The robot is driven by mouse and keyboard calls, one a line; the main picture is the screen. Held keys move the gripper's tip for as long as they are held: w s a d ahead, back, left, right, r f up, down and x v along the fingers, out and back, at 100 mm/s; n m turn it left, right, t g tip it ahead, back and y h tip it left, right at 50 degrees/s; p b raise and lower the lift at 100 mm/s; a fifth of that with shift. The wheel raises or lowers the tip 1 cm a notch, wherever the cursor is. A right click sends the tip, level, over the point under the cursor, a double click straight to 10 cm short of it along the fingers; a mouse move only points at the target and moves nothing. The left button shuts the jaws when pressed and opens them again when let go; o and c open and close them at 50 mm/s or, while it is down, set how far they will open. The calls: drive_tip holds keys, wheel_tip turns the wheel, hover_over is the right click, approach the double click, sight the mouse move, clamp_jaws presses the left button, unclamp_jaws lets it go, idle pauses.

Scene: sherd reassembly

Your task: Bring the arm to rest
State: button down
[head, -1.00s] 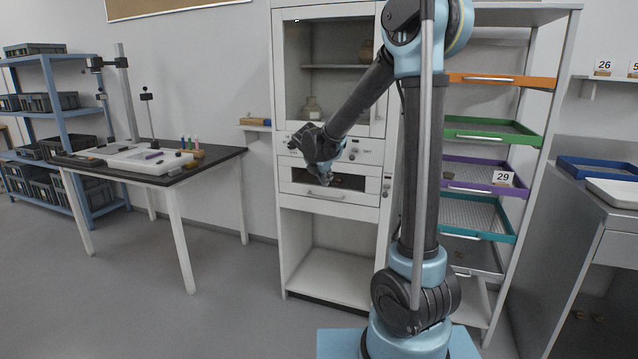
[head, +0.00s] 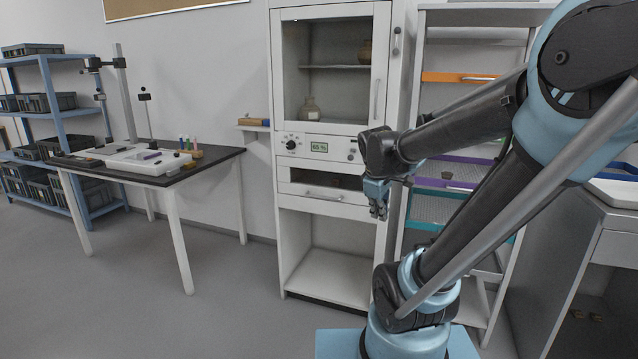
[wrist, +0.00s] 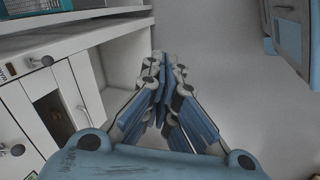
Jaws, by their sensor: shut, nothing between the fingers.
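My gripper (head: 379,208) hangs fingers-down in front of the right side of the white cabinet, clear of it. It also shows in the wrist view (wrist: 160,62), where its blue and grey fingers meet at the tips with nothing between them. My arm (head: 468,128) folds from the base at the lower right, up to the elbow at the upper right and back left to the wrist.
The white cabinet (head: 281,130) has a glass door, a control panel and an open lower bay. Right of it stands a rack with coloured trays, partly hidden by my arm. A dark-topped table (head: 170,178) stands at left. The grey floor (head: 235,310) between is clear.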

drive_tip(key=s+f+m+y, duration=0.1)
drive_tip(key=s+f+m, duration=0.2)
drive_tip(key=s+m, duration=0.2)
drive_tip(key=s+f+m+g, duration=0.1)
drive_tip(key=s+f+m, duration=0.3)
drive_tip(key=s, duration=0.6)
drive_tip(key=shift+d+f+m+g+y, duration=0.15)
drive_tip(key=shift+d+m+g+y, duration=0.25)
drive_tip(key=shift+m, duration=0.4)
